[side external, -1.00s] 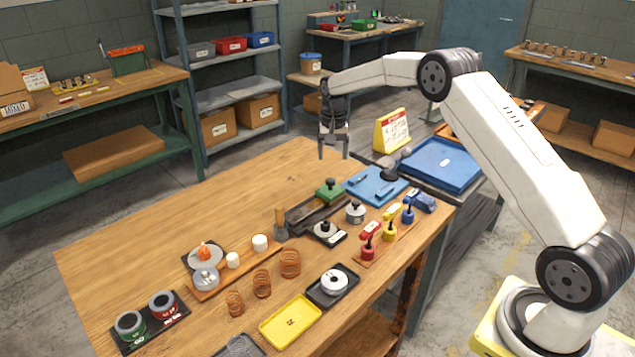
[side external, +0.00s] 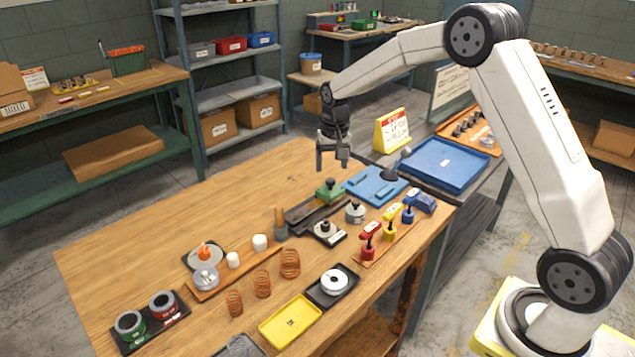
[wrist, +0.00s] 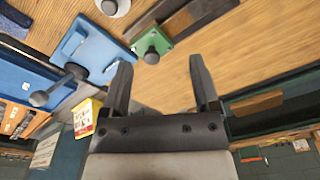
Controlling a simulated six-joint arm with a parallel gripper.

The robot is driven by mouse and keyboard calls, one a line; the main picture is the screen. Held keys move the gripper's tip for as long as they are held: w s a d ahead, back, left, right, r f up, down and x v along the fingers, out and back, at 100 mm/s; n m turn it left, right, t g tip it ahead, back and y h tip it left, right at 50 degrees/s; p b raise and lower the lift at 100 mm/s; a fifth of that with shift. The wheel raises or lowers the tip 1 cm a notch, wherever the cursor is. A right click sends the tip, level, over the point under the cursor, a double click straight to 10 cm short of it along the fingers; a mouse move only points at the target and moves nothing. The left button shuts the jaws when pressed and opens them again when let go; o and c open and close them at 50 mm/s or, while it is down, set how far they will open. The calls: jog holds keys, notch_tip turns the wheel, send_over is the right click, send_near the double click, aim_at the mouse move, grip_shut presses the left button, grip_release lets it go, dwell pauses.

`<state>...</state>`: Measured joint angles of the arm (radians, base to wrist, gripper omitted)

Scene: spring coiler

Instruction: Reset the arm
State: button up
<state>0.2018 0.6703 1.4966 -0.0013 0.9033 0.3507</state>
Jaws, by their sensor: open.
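My gripper (side external: 333,157) hangs in the air over the far part of the wooden workbench (side external: 215,215), pointing down. Its two fingers are apart with nothing between them. In the wrist view the fingers of my gripper (wrist: 163,85) show bare bench wood between and beyond them. The nearest items are a green block with a dark knob (side external: 329,190) and a blue fixture plate (side external: 375,186), both on the bench below and to the right.
Red, yellow and blue handled tools (side external: 390,232) stand at the bench's right edge. Copper springs (side external: 262,283), a yellow tray (side external: 290,321) and a dark tray with a white spool (side external: 333,284) lie in front. A sign (side external: 392,130) stands behind. The bench's far left is clear.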

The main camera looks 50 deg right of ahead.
jog(key=s+a+n+t, duration=0.1)
jog(key=s+a+n, duration=0.2)
jog(key=s, duration=0.9)
jog(key=s+a+f+n, duration=0.1)
jog(key=s+a+n, duration=0.2)
jog(key=s+a, duration=0.4)
jog(key=s, duration=0.5)
jog(key=shift+a+t, duration=0.35)
jog(key=shift+t, duration=0.05)
